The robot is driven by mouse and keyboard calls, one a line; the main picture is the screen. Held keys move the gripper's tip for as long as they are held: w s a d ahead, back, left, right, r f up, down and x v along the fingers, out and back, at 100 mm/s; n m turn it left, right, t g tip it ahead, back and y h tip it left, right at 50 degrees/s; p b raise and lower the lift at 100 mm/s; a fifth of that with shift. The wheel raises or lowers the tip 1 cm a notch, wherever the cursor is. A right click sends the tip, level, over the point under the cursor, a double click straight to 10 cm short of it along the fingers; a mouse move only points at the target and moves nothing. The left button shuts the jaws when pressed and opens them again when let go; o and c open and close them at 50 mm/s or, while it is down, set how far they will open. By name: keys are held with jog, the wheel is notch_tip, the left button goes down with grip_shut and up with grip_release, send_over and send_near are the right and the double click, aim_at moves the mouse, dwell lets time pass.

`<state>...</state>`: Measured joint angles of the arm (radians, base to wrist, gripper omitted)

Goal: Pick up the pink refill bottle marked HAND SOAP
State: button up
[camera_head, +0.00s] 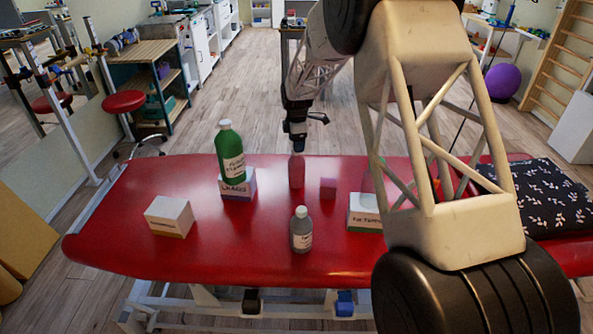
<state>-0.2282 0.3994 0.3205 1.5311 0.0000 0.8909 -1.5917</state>
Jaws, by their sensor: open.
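A pink bottle (296,173) stands upright near the middle of the red treatment table (225,255). Its label cannot be read from here, so I cannot tell whether it says HAND SOAP. My gripper (297,147) points down directly over the bottle's top. It is open, and its fingers are small and dark in this view. I cannot tell whether they are around the bottle's neck or just above it. The bottle's top is partly hidden by the gripper.
A red cube (328,188) sits just right of the bottle. A green bottle (230,155) stands on a box (239,187) to the left. A grey bottle (301,235) is in front. White boxes stand left (169,215) and right (362,218). My arm hides part of the right side.

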aim_at(297, 167)
jog(key=shift+w+f, duration=0.15)
jog(key=shift+f, duration=1.8)
grip_shut()
